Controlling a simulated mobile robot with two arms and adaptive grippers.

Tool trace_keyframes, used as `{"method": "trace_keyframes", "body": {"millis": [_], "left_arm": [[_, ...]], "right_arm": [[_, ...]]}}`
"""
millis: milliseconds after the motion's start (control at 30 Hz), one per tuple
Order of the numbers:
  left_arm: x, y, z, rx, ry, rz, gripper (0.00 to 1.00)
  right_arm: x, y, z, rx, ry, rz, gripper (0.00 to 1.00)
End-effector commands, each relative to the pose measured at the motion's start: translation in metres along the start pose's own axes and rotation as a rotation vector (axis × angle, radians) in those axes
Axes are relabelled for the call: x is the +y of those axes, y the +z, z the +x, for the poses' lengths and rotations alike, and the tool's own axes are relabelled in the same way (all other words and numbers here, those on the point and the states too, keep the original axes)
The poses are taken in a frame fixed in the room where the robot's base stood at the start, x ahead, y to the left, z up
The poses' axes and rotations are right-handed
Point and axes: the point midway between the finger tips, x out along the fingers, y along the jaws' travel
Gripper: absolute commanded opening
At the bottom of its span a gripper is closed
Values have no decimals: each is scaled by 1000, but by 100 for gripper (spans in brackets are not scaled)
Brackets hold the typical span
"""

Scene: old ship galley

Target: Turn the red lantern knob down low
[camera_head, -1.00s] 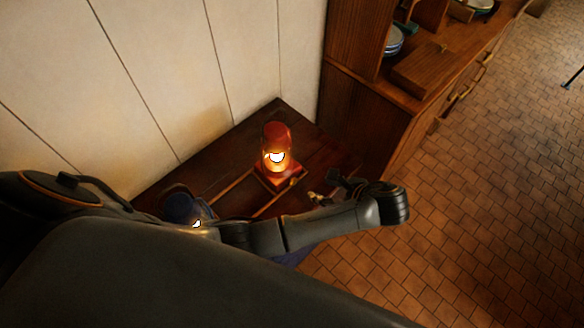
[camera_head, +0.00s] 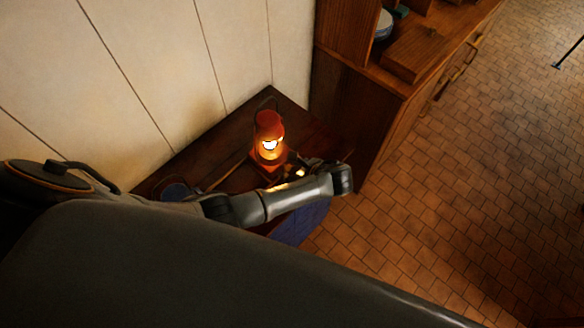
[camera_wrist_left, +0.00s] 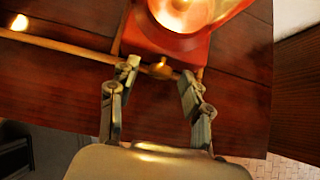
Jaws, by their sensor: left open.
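The red lantern (camera_head: 268,126) stands lit and upright on the dark wooden table in the head view. Its red base (camera_wrist_left: 165,40) fills the top of the left wrist view. The small brass knob (camera_wrist_left: 160,69) sticks out from the base towards my gripper. My left gripper (camera_wrist_left: 158,80) is open, with one finger on each side of the knob and a gap around it; I cannot tell whether either finger touches the base. In the head view, my left gripper (camera_head: 300,168) is beside the lantern's lower right side, partly hidden by my arm. My right gripper is not in view.
The dark wooden table (camera_head: 232,130) stands against a pale panelled wall (camera_head: 150,60). A thin wooden rod (camera_wrist_left: 60,45) lies on it, left of the lantern. A wooden cabinet (camera_head: 350,105) stands close on the right. Tiled floor (camera_head: 450,190) is open beyond.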

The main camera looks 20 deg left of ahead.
Motion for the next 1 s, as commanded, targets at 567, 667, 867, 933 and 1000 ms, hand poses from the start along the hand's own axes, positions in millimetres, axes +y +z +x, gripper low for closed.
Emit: {"method": "trace_keyframes", "body": {"millis": [567, 667, 867, 933, 1000], "left_arm": [[0, 0, 0, 0, -1, -1, 0], [1, 0, 0, 0, -8, -8, 0], [2, 0, 0, 0, -60, -58, 0], [4, 0, 0, -1, -90, -87, 0], [5, -1, 0, 0, -124, -122, 0]], "right_arm": [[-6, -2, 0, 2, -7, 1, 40], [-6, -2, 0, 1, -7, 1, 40], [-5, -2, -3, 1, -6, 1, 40], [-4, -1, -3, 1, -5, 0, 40], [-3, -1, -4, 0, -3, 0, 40]]}}
